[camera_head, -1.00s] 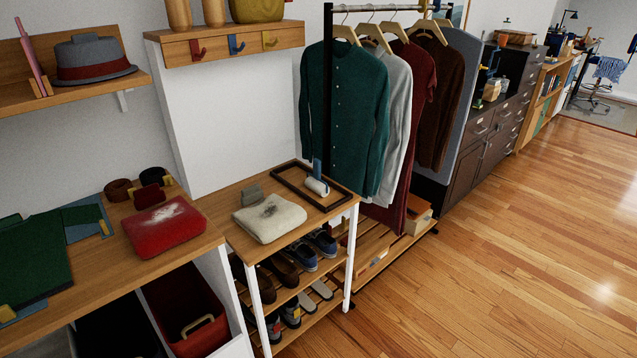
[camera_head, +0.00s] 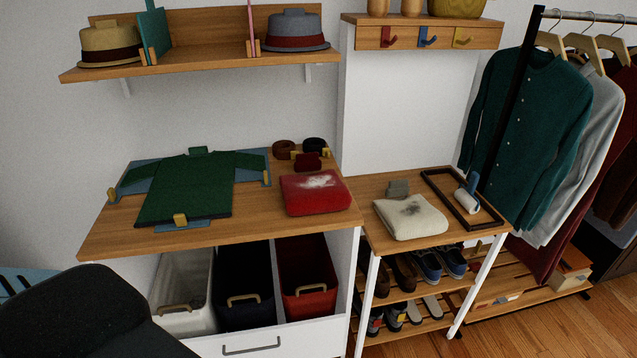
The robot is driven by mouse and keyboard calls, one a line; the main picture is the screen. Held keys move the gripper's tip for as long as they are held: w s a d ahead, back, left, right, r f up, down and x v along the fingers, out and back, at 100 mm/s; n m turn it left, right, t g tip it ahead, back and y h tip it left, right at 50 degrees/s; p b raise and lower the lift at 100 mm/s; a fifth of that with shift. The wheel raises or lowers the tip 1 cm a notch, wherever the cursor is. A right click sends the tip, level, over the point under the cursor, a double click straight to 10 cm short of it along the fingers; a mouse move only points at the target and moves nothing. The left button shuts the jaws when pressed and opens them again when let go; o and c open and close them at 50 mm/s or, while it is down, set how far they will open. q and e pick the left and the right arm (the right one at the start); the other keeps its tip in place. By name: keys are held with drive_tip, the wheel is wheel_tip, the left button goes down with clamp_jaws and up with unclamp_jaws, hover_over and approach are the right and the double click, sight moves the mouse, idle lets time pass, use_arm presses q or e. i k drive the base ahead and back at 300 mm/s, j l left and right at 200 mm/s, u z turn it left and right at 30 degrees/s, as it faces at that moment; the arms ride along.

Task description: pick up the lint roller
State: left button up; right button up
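The lint roller (camera_head: 466,198) has a white roll and a blue handle. It rests in a dark-framed tray (camera_head: 443,187) on the small wooden shelf table at right of centre, its handle pointing up and to the right. Neither of my grippers shows in the view.
A folded red garment (camera_head: 316,199) and a green shirt on a folding board (camera_head: 187,187) lie on the left table (camera_head: 110,232). Clothes hang on a rack at right. Shoes fill the shelves below. A dark rounded shape (camera_head: 85,315) blocks the lower left corner.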

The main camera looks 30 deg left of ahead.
sight(464, 197)
drive_tip(key=i+j+z, duration=0.2)
drive_tip(key=z, duration=0.3)
drive_tip(key=i+j+z, duration=0.45)
drive_tip(key=k+l, duration=0.05)
drive_tip(key=l, duration=0.05)
